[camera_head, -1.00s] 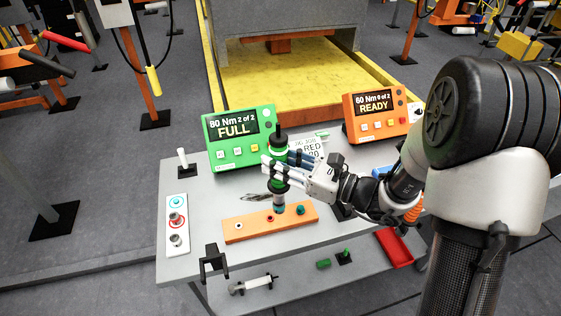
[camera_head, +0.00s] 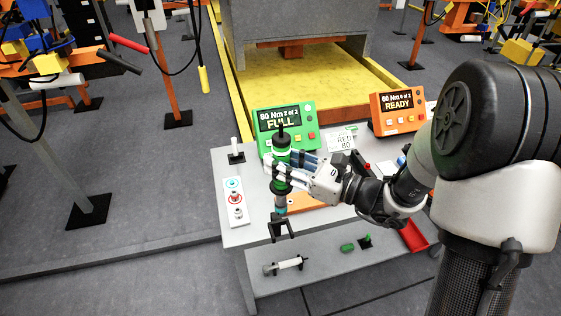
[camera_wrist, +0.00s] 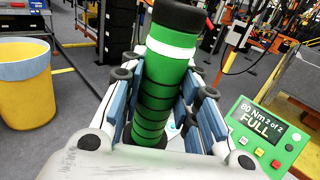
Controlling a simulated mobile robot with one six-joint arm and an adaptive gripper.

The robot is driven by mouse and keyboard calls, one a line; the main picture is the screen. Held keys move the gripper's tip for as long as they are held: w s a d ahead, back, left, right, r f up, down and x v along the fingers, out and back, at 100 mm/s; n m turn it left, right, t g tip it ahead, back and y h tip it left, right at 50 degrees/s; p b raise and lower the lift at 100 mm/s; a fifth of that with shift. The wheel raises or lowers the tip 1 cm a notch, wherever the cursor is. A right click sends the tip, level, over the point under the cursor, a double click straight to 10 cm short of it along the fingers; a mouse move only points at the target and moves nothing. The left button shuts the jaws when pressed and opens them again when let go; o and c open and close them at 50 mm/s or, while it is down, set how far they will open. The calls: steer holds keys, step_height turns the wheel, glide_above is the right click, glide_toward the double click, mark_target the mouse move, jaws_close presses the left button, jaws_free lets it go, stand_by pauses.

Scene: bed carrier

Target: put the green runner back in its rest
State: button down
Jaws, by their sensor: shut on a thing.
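The green runner (camera_head: 281,142) is an upright green tool with a black top, a white band and a thin socket end pointing down. My gripper (camera_head: 281,168) is shut on its body, with the fingers on both sides; the hold also shows in the wrist view, where the runner (camera_wrist: 160,90) stands between the blue-padded fingers. The black forked rest (camera_head: 281,224) is at the front edge of the table. The runner's lower end appears in line with the rest, just above or behind it; I cannot tell whether they touch.
The grey table (camera_head: 238,160) carries a green controller (camera_head: 285,145) reading FULL, an orange controller (camera_head: 398,127) reading READY, a socket tray (camera_head: 236,201) and an orange block (camera_head: 304,203), partly hidden. A lower shelf (camera_head: 330,262) holds a white-and-grey tool. A yellow bin (camera_wrist: 24,85) stands left in the wrist view.

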steer(key=shift+f, duration=0.15)
steer(key=b, duration=0.5)
glide_above(286, 211)
steer(key=a, duration=0.1)
steer(key=shift+w+a+f, duration=0.1)
steer(key=shift+w+f, duration=0.05)
steer(key=shift+f, duration=0.75)
steer(key=shift+w+a+f, duration=0.1)
steer(key=shift+w+f, duration=0.05)
steer(key=shift+f, duration=0.7)
steer(key=shift+w+f, duration=0.15)
steer(key=shift+f, duration=0.75)
steer(key=shift+f+b, duration=4.1)
steer(key=shift+f, duration=1.6)
steer(key=c, duration=1.1)
jaws_free()
steer(key=shift+s, duration=0.1)
